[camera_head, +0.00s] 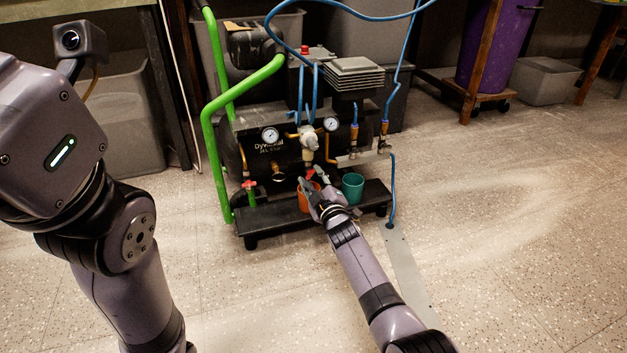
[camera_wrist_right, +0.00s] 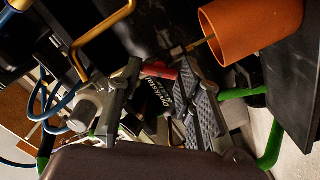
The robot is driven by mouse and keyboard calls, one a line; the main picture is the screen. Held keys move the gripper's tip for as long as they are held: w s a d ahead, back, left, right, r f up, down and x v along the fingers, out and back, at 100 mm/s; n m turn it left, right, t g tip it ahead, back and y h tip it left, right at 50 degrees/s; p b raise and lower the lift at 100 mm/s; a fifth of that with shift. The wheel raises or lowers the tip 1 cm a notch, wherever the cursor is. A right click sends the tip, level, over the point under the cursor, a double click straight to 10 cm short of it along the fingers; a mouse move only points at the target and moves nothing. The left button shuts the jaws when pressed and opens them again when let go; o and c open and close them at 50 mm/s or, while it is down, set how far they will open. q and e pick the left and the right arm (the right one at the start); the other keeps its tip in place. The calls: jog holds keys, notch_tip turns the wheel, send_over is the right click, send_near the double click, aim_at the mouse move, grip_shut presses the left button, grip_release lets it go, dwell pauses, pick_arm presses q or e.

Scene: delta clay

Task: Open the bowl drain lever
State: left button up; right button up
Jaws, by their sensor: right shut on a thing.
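The compressor (camera_head: 290,150) stands on a low black bench. A pale regulator with a filter bowl (camera_head: 309,143) sits at its front middle. A small red lever (camera_wrist_right: 158,70) lies between the fingertips of my right gripper (camera_wrist_right: 157,86) in the right wrist view. In the head view, my right gripper (camera_head: 312,184) is just below the bowl, at the bench's front, and is shut on the lever. The fingers partly hide the lever, so its exact angle is unclear. My left arm shows at the left, but its gripper is out of view.
An orange cup (camera_head: 303,199) stands close beside my right gripper; it also shows in the right wrist view (camera_wrist_right: 255,25). A teal cup (camera_head: 353,188) is to its right. Green tubing (camera_head: 213,150) and blue hoses (camera_head: 392,190) flank the compressor. Floor at right is mostly clear.

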jog(key=n, duration=0.4)
jog(key=shift+n, duration=2.1)
jog(key=o, duration=1.2)
jog(key=shift+c, duration=0.2)
